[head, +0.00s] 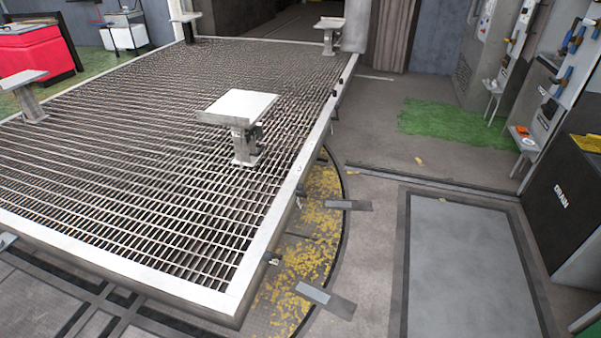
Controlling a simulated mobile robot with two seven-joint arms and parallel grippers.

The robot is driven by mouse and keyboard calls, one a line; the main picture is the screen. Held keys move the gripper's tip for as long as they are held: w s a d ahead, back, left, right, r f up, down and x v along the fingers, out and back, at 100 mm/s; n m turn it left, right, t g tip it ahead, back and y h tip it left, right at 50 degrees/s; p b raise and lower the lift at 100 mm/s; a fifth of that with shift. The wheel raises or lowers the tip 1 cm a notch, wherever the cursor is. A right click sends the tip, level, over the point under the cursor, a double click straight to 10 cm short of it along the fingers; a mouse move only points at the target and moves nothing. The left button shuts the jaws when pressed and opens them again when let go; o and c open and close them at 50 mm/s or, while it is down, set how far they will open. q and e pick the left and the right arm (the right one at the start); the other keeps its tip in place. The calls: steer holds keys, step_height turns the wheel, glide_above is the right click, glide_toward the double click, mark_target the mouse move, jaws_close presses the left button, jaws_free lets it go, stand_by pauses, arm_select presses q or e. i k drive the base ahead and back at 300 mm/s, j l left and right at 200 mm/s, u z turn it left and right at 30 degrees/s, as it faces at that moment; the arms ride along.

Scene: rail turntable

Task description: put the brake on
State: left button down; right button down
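A large grated platform with a pale metal frame (262,243) fills the left and middle of the head view. A small dark fitting (272,258) projects from the platform's near right side. I cannot tell whether it is the brake, and no brake can be clearly made out. Neither of my grippers shows.
A pedestal with a flat white top (238,106) stands on the grating, with others near its corners. Two flat grey plates (347,205) (325,300) lie across the round edge. A dark cabinet (565,205) and wall-mounted tools line the right. Floor between is mostly clear.

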mark_target(299, 187)
steer(key=i+l, duration=0.15)
steer(key=i, duration=0.35)
steer(key=i+l, duration=0.15)
steer(key=i, duration=0.35)
steer(key=i+l+u, duration=0.1)
steer(key=i, duration=0.4)
steer(key=i+l, duration=0.25)
steer(key=i, duration=0.25)
steer(key=i+l, duration=0.15)
steer(key=i, duration=0.35)
